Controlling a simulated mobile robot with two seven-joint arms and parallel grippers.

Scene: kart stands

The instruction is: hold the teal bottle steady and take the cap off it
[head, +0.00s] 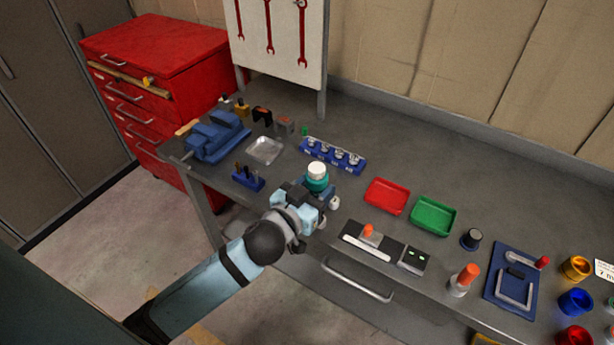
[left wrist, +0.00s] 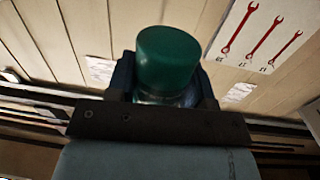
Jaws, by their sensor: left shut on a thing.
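The teal bottle (head: 316,184) stands upright near the bench's front edge in the head view, with a white cap (head: 317,169) on its top. My left gripper (head: 314,193) reaches in from the lower left and is shut on the bottle below the cap. The gripper hides the lower part of the bottle, so I cannot tell whether it touches the bench. In the left wrist view, a teal end of the bottle (left wrist: 168,48) sticks out between the two dark fingers; the white cap does not show there. My right gripper is not in view.
On the grey bench (head: 400,140), a red tray (head: 387,197) and a green tray (head: 433,216) lie right of the bottle. A blue rack (head: 333,157) is behind it. A small white object (head: 334,203) is close by the gripper. A blue vise (head: 216,135) is left.

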